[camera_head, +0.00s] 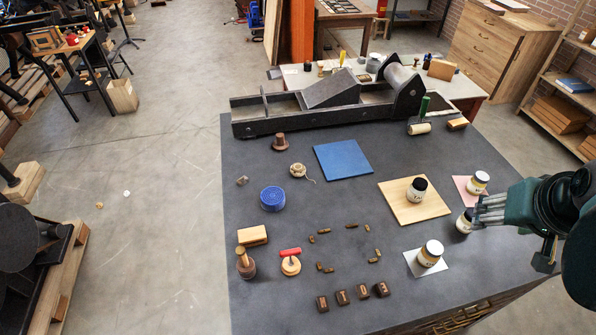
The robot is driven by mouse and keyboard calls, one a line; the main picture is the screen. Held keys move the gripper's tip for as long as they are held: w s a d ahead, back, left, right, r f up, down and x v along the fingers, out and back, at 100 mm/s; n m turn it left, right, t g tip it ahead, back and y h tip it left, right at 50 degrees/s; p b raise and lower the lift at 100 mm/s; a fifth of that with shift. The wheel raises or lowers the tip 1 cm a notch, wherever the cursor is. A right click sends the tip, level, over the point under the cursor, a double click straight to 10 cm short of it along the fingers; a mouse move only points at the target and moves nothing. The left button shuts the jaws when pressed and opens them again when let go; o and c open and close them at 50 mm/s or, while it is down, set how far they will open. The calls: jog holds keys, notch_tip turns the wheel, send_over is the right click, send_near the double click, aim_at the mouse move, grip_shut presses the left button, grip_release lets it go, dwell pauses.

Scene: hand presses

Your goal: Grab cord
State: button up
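A small beige coil of cord (297,170) lies on the dark grey table (330,215), left of the blue square board. A thin loose end trails from it to the lower right. My gripper (480,213) is at the right side of the table, far to the right of the cord and apart from it. Its grey fingers point left, close to a white jar with a dark lid (464,222) that they partly overlap in the picture. The finger gap is too small to read, and I cannot tell whether the gripper touches the jar.
A blue board (343,160), a blue round tin (272,198) and a brown knobbed tool (280,142) surround the cord. A long black press (325,105) spans the table's back. A wooden board with a jar (413,208) and small type pieces (351,226) lie between gripper and cord.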

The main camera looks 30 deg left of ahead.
jog(key=w+a+n+g, duration=0.1)
jog(key=w+a+n, duration=0.2)
jog(key=w+a, duration=0.95)
jog(key=n+g+h, duration=0.2)
jog(key=n, duration=0.5)
send_over(297, 167)
jog(key=s, duration=0.2)
jog(key=f, duration=2.5)
jog(key=shift+w+a, duration=0.25)
jog(key=shift+a, duration=0.05)
jog(key=shift+s+a+f, duration=0.15)
jog(key=shift+a+f, duration=0.1)
jog(key=shift+x, duration=1.3)
